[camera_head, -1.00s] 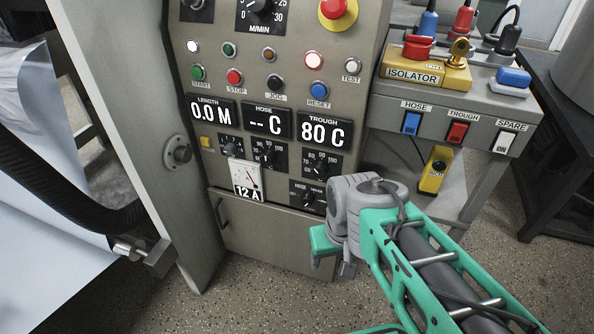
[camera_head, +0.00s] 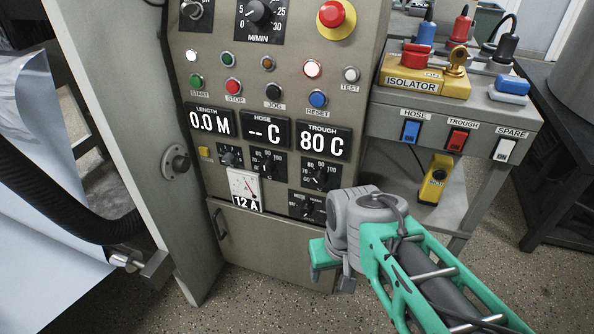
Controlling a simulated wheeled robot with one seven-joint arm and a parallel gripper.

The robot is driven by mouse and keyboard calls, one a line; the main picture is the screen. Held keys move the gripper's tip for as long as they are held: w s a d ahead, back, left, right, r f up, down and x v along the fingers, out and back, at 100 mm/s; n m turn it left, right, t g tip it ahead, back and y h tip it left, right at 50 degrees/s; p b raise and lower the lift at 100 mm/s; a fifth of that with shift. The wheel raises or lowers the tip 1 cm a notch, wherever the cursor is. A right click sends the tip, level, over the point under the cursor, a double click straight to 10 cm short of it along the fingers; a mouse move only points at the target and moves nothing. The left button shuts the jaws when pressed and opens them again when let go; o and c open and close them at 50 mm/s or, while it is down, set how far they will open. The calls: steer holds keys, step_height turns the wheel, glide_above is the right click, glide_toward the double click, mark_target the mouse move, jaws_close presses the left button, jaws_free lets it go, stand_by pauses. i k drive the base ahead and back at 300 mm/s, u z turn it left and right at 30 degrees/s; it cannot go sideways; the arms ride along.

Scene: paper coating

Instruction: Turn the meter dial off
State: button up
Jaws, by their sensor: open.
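A small dark selector dial (camera_head: 308,208) sits on a black plate at the lower right of the grey control panel, beside the white analogue meter (camera_head: 243,184) with its 12 A readout. Its lettering is too small to read surely, so I cannot tell whether this is the meter dial or which way it is set. My gripper (camera_head: 322,260) is at the end of the teal arm, low in front of the panel door, below and slightly right of that dial. It is open and apart from the dial.
Above are a trough dial (camera_head: 320,175), a hose dial (camera_head: 268,163) and a smaller dial (camera_head: 230,158). A red emergency button (camera_head: 335,17) is at the top. A bench (camera_head: 470,108) with an isolator (camera_head: 420,80) and rocker switches stands right. A black hose (camera_head: 60,205) is left.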

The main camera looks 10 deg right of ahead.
mark_target(306, 210)
steer(key=u, duration=0.4)
steer(key=k, duration=0.75)
steer(key=u, duration=1.9)
